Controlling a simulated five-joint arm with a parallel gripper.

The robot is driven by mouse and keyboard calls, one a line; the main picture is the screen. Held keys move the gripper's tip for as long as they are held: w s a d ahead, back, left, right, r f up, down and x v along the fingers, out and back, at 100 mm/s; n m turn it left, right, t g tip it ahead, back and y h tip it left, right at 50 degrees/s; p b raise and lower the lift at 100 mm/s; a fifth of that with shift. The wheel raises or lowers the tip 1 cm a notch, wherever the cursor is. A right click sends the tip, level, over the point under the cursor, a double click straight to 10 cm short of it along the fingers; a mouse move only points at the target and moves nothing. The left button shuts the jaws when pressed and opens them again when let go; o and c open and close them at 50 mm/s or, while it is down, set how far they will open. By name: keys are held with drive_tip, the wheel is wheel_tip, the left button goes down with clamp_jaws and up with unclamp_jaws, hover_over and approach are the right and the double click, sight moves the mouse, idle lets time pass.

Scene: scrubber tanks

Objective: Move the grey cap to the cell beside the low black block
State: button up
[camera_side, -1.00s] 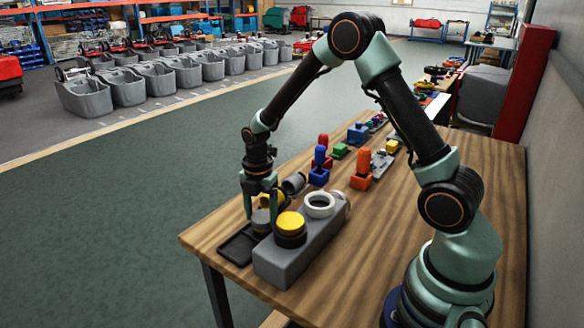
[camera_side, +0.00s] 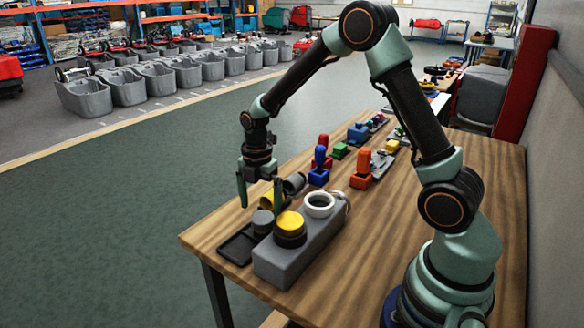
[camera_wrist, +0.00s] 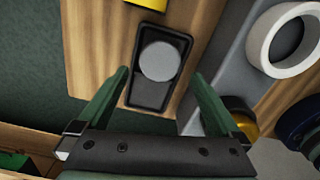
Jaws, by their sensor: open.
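The grey cap (camera_side: 262,222) sits in the black tray (camera_side: 236,246) at the table's near-left corner. In the wrist view the cap (camera_wrist: 159,62) is a round disc inside the tray's raised rim (camera_wrist: 134,97), towards its upper part, with bare tray floor below it. My gripper (camera_side: 261,208) is open and empty above the cap, and its fingers are apart from it. In the wrist view my gripper (camera_wrist: 161,75) has one finger on each side of the tray. I cannot tell for sure which dark piece is the low black block.
A long grey block (camera_side: 290,266) stands right beside the tray, bearing a yellow cap (camera_side: 290,222) on a dark base and a white ring (camera_side: 319,204).

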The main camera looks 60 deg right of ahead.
sight(261, 218)
drive_tip(key=s+a+r+m+t, duration=0.1)
drive_tip(key=s+r+m, duration=0.25)
drive_tip(key=r, duration=0.45)
drive_tip(key=s+a+r+m+t, duration=0.1)
drive_tip(key=s+r+m+t, duration=0.15)
drive_tip(key=r+m, duration=0.4)
drive_tip(key=s+a+r+m+t, duration=0.2)
drive_tip(key=s+r+m, duration=0.1)
drive_tip(key=s+m, duration=0.5)
drive_tip(key=shift+s+r+m, duration=0.2)
drive_tip(key=shift+r+m, duration=0.2)
drive_tip(key=shift+m, duration=0.7)
